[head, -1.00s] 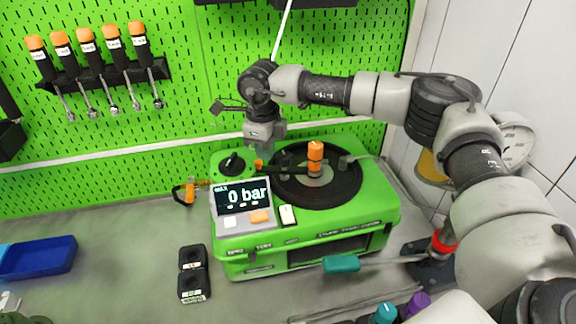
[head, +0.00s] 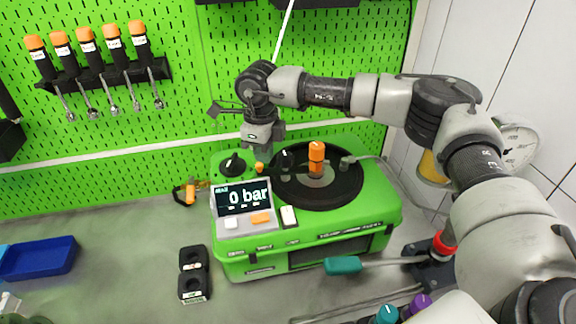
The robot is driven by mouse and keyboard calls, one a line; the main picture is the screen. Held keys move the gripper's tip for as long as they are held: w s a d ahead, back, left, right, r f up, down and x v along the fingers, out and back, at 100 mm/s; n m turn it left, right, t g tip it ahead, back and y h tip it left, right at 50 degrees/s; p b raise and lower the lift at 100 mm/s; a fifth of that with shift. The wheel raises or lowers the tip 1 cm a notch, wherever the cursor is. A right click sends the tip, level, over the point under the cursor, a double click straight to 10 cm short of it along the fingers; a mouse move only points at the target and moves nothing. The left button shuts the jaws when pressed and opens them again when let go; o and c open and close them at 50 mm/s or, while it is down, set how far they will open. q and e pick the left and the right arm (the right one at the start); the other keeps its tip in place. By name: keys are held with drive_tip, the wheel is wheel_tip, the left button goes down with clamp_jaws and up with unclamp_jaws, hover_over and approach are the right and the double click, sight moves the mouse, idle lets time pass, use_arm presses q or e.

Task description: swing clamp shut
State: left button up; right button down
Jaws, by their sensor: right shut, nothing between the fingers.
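The green pump test box (head: 375,205) stands on the bench, with a round black plate (head: 345,190) on top. An orange-capped upright post (head: 316,158) rises from the plate's middle. A dark upright piece (head: 285,160) stands at the plate's left rear, with a small orange knob (head: 259,167) to its left; I cannot tell for sure which part is the clamp. My right gripper (head: 263,148) points down, shut and empty, above the box's left rear. Its fingertips are hard to make out against the dark parts behind. My left gripper is not in view.
The box's display (head: 243,197) reads 0 bar. A teal-handled lever (head: 342,265) sticks out in front of the box. A black two-hole block (head: 193,273) and a blue tray (head: 40,258) lie to the left. Orange-handled tools (head: 87,40) hang on the green pegboard behind.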

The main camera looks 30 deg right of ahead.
drive_tip(key=shift+w+a+r+p, duration=0.65)
drive_tip(key=shift+a+r+p, duration=0.05)
drive_tip(key=shift+r, duration=0.15)
wheel_tip(320, 180, up, 6)
drive_tip(key=p, duration=0.3)
drive_tip(key=shift+s+d, duration=0.25)
drive_tip(key=shift+d, duration=0.2)
drive_tip(key=shift+a, duration=0.1)
